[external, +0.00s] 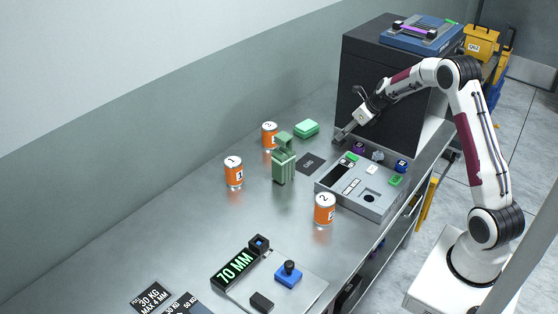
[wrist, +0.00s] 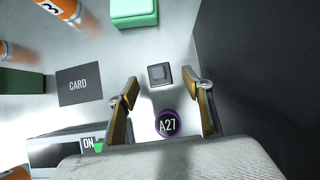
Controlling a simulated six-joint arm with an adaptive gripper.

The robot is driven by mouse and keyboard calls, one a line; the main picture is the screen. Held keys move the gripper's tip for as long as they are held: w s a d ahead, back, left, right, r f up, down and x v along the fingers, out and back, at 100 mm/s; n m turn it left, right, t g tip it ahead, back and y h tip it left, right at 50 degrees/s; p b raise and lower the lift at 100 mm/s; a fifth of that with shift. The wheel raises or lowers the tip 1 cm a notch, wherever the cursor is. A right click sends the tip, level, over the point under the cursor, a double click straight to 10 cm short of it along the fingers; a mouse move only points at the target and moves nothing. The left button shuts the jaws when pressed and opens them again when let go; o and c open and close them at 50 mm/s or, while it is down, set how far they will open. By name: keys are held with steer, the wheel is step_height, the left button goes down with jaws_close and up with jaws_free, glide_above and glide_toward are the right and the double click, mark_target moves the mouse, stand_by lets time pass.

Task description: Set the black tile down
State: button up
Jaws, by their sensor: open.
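My gripper (wrist: 163,88) is open, with one finger on each side of the view, and the tile shows in the gap just beyond the fingertips. Nothing shows held in the fingers. In the external view my gripper (external: 345,134) is low over the table beside the black cabinet; the tile cannot be clearly told apart there.
A black cabinet (external: 372,85) stands close on the right. A CARD square (external: 310,163), green block (external: 306,129), green holder (external: 283,167) and orange cans (external: 233,172) stand to the left.

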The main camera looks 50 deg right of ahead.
steer(key=shift+x, duration=2.15)
steer(key=shift+w+a+r, duration=0.1)
steer(key=shift+w, duration=0.05)
steer(key=c, duration=1.3)
steer(key=shift+r, duration=0.1)
steer(key=shift+r, duration=4.95)
